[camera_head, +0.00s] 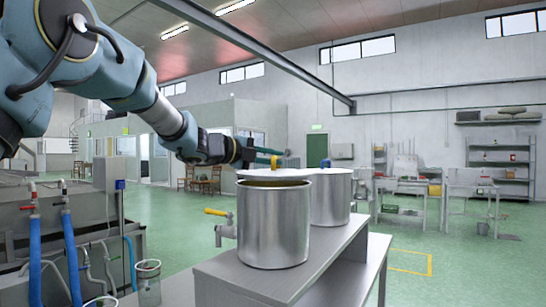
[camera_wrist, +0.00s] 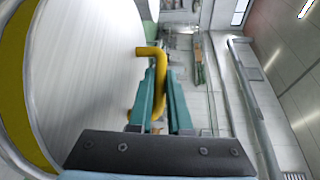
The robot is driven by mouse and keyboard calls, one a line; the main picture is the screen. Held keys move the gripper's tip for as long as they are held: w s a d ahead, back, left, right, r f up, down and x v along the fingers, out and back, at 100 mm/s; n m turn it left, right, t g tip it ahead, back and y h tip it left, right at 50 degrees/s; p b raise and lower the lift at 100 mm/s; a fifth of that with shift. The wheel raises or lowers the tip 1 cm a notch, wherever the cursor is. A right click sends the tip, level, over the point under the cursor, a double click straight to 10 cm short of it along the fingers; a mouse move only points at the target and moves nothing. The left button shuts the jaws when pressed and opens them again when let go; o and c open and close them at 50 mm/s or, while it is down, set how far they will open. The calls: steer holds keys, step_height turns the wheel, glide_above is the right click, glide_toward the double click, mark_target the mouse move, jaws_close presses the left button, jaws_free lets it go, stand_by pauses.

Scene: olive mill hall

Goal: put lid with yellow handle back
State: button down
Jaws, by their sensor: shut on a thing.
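The lid (camera_head: 262,173) is a flat, light metal disc with a bent yellow handle (camera_wrist: 150,52). My gripper (camera_head: 270,156) is shut on the handle, with the teal fingers (camera_wrist: 158,92) on either side of it. The lid hangs level, slightly above the rim of the near metal pot (camera_head: 274,225). A gap shows between lid and rim, and the pot's yellow content (camera_wrist: 14,95) shows past the lid's edge in the wrist view. The pot stands upright on a grey bench. A second metal pot (camera_head: 332,200) stands close behind, with a blue-handled lid (camera_head: 325,164) on it.
The grey bench (camera_head: 225,275) has a step down to its right. A tap with a yellow lever (camera_head: 222,213) is left of the near pot. Tanks with blue hoses (camera_head: 75,250) stand at the left. Worktables (camera_head: 410,190) are farther back across open green floor.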

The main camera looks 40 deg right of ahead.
steer(key=shift+f, duration=0.55)
steer(key=c, duration=0.8)
jaws_free()
steer(key=shift+o, duration=0.2)
steer(key=shift+f, duration=0.1)
steer(key=w+a+r+b, duration=0.1)
steer(key=a+b, duration=0.3)
steer(key=a, duration=0.6)
steer(key=shift+a+r, duration=0.3)
steer(key=shift+a, duration=0.05)
